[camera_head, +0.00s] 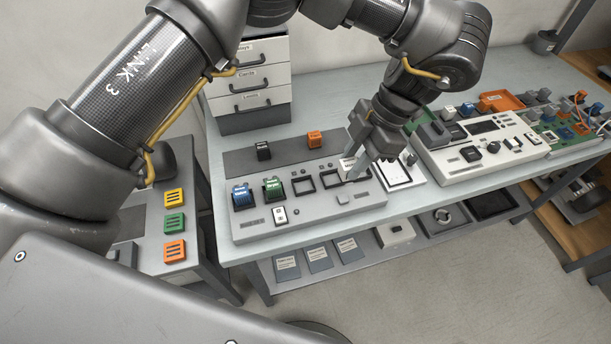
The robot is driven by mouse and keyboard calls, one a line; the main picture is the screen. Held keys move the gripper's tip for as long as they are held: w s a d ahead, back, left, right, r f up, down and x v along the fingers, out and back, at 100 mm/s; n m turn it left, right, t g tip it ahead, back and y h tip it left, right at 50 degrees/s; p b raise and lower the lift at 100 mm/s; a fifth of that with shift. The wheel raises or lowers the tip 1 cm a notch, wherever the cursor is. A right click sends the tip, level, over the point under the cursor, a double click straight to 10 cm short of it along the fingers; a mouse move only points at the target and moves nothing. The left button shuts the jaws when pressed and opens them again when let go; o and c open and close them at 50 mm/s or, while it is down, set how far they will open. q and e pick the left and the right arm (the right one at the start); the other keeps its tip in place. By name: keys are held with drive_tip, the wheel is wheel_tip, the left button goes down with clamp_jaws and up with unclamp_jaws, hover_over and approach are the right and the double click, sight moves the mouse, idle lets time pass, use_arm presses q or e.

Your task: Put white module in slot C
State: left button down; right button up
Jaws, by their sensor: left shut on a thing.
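The white module (347,164), with a small dark label, is between the fingers of my left gripper (357,168). My left gripper is shut on it and points down over the right part of the grey slot panel (310,211). A blue module (243,197) and a green module (273,188) sit in the panel's left slots. Two empty dark-framed slots show to their right, one in the middle (303,186) and one beside it (331,180). The module and fingers cover the area right of these, and I cannot tell whether the module touches the panel. Slot letters are unreadable.
A black module (263,151) and an orange module (314,139) stand on a dark strip behind the panel. A drawer unit (250,88) stands at the back left. A white-framed tray (398,175) and a control console (482,146) lie to the right.

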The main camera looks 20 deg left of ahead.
use_arm(q)
drive_tip(key=a+f+p, duration=0.1)
drive_tip(key=a+f, duration=0.1)
drive_tip(key=a, duration=0.1)
drive_tip(key=w+a+f, duration=0.1)
drive_tip(key=a+f, duration=0.2)
drive_tip(key=w+a+f+p, duration=0.1)
drive_tip(key=a+f, duration=0.1)
drive_tip(key=a, duration=0.1)
drive_tip(key=shift+w+a+f+p, duration=0.1)
drive_tip(key=shift+a+f+p, duration=0.15)
drive_tip(key=shift+a+p, duration=0.1)
drive_tip(key=f+p, duration=0.1)
drive_tip(key=f, duration=0.2)
drive_tip(key=shift+a+p, duration=0.3)
drive_tip(key=shift+p, duration=0.1)
drive_tip(key=shift+w+f, duration=0.1)
drive_tip(key=shift+f, duration=0.35)
drive_tip(key=c, duration=1.1)
unclamp_jaws()
drive_tip(key=shift+b+v, duration=1.65)
drive_tip(key=shift+v, duration=4.4)
